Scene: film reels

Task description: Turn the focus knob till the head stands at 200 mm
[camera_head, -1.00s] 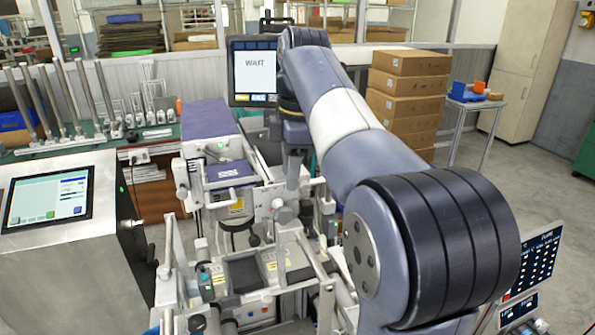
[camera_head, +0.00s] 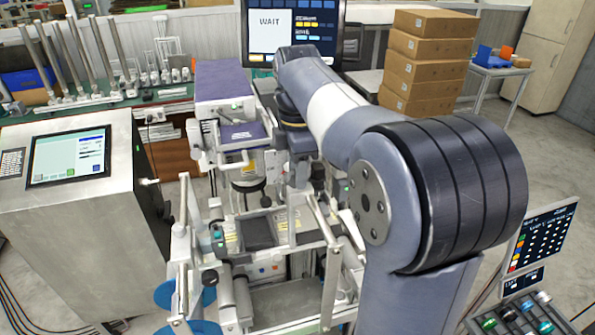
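A machine with a purple-topped head (camera_head: 224,82) stands in the middle of the camera_head view, over a metal frame with a dark flat bed (camera_head: 256,234). I cannot make out which part is the focus knob, and no millimetre scale can be read. My arm reaches from the lower right to the machine, and its wrist points down just right of the head. My gripper (camera_head: 299,172) is small and mostly lost among the machine's parts; whether it is open or touches anything cannot be told.
A screen reading WAIT (camera_head: 271,24) stands behind the machine. A grey cabinet with a touch panel (camera_head: 68,157) is at the left. Stacked cardboard boxes (camera_head: 423,75) stand behind the arm. A control panel with coloured levers (camera_head: 515,318) is at the lower right. Blue discs (camera_head: 178,294) lie low left.

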